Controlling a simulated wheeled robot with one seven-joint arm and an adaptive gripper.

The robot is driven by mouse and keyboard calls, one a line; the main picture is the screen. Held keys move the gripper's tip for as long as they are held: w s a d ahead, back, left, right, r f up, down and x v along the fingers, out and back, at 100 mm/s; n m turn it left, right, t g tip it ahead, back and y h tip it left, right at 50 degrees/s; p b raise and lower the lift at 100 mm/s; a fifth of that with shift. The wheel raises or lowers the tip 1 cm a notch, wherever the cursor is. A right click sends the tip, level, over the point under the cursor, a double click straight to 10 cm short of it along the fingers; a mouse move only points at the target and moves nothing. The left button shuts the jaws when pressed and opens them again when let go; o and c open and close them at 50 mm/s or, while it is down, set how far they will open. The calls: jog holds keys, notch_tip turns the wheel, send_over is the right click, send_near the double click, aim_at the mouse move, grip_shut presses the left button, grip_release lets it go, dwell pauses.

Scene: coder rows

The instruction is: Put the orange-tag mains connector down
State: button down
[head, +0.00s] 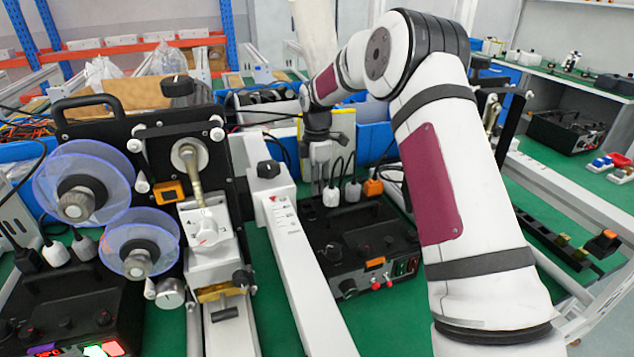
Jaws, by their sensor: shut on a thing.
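My gripper (321,160) hangs fingers down behind the black control box (350,240), beside the upper end of the white rail. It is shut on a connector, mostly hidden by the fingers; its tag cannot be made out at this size. Whether the held piece touches the surface below cannot be seen.
A reel machine (150,190) with purple-rimmed spools stands at left. A white rail (300,260) runs beside the box. Blue bins (375,145) and a yellow-edged panel (343,130) stand behind the gripper. Green mat (400,325) is bare in front of the box.

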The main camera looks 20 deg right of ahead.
jog(key=shift+f, duration=0.25)
jog(key=c, duration=1.4)
grip_release()
notch_tip(320, 180, up, 13)
jog(key=s+a+r+m, duration=0.1)
jog(key=s+r+m, duration=0.25)
jog(key=s, duration=0.35)
jog(key=s+a+r+m+t+h, duration=0.1)
jog(key=s+a+r+m, duration=0.1)
jog(key=s+r, duration=0.4)
jog(key=s+a+r+m, duration=0.1)
jog(key=s+r+m, duration=0.2)
jog(key=s, duration=0.5)
jog(key=s+f+m, duration=0.2)
jog(key=s+m, duration=0.1)
jog(key=s, duration=0.5)
jog(key=s+f+m+t, duration=0.1)
jog(key=s+f+m, duration=0.2)
jog(key=s, duration=0.6)
jog(key=s+a+f+m+y, duration=0.1)
jog(key=s+f+m, duration=0.1)
jog(key=s, duration=0.7)
jog(key=shift+f+m, duration=0.15)
jog(key=shift+m, duration=0.6)
